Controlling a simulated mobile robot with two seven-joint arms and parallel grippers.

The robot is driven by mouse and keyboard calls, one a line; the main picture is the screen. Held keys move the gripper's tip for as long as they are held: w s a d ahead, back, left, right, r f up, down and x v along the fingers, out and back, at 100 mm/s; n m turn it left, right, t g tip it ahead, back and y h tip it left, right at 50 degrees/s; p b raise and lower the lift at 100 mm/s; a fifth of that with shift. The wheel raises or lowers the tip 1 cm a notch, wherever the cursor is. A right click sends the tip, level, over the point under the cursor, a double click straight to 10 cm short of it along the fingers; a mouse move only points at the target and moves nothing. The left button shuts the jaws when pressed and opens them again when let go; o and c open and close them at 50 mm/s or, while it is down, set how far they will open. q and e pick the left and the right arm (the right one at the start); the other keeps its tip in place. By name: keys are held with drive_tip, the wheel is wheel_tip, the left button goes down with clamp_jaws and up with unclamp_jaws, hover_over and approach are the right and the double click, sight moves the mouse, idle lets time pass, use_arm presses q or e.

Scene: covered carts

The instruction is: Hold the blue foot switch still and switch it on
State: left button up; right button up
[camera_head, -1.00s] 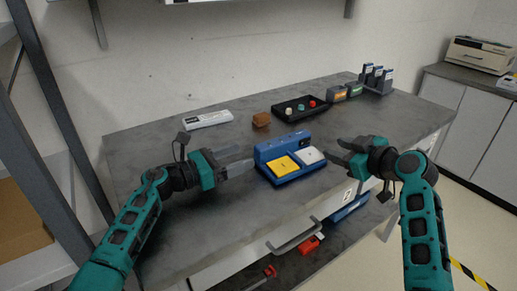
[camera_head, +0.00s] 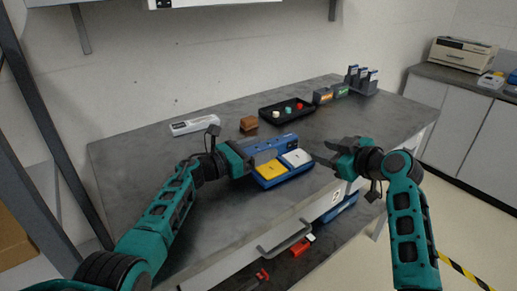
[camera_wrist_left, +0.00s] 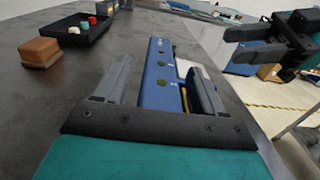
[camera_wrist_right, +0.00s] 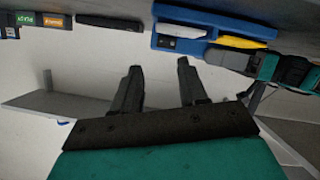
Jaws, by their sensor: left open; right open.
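The blue foot switch (camera_head: 285,177) lies on the grey table near its front edge. It has a yellow pedal (camera_head: 271,170) on the left and a white pedal (camera_head: 297,157) on the right. My left gripper (camera_head: 262,154) is open at its left end. In the left wrist view its open fingers (camera_wrist_left: 155,88) lie on either side of the blue housing (camera_wrist_left: 157,72), one of them over the pedal side; contact cannot be told. My right gripper (camera_head: 322,153) is open and empty, just right of the switch. The switch also shows in the right wrist view (camera_wrist_right: 180,15).
A brown block (camera_head: 249,123), a white labelled box (camera_head: 194,124) and a black tray (camera_head: 284,117) with small coloured knobs stand behind the switch. Small labelled boxes (camera_head: 331,94) are at the back right. A drawer handle (camera_head: 285,240) juts out below the front edge.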

use_arm(q)
drive_tip(key=shift+c, duration=0.5)
clamp_jaws()
use_arm(e)
drive_tip(key=shift+c, duration=1.4)
drive_tip(key=shift+s+d+f+m, duration=0.1)
drive_tip(key=shift+s+m, duration=0.05)
drive_tip(key=shift+m, duration=0.45)
drive_tip(key=shift+s+d+m, duration=0.1)
drive_tip(key=shift+m, duration=0.5)
drive_tip(key=c, duration=0.3)
drive_tip(key=m, duration=0.3)
drive_tip(key=shift+s+d, duration=0.2)
drive_tip(key=shift+s, duration=0.15)
clamp_jaws()
drive_tip(key=s+m, duration=0.1)
drive_tip(key=m, duration=0.5)
drive_tip(key=s+d+m, duration=0.1)
drive_tip(key=m, duration=0.4)
drive_tip(key=s+m+t, duration=0.1)
drive_tip(key=s+m, duration=0.1)
drive_tip(key=m, duration=0.4)
drive_tip(key=shift+s+d+m+h, duration=0.1)
drive_tip(key=shift+d+m+h, duration=0.15)
drive_tip(key=shift+m+h, duration=0.05)
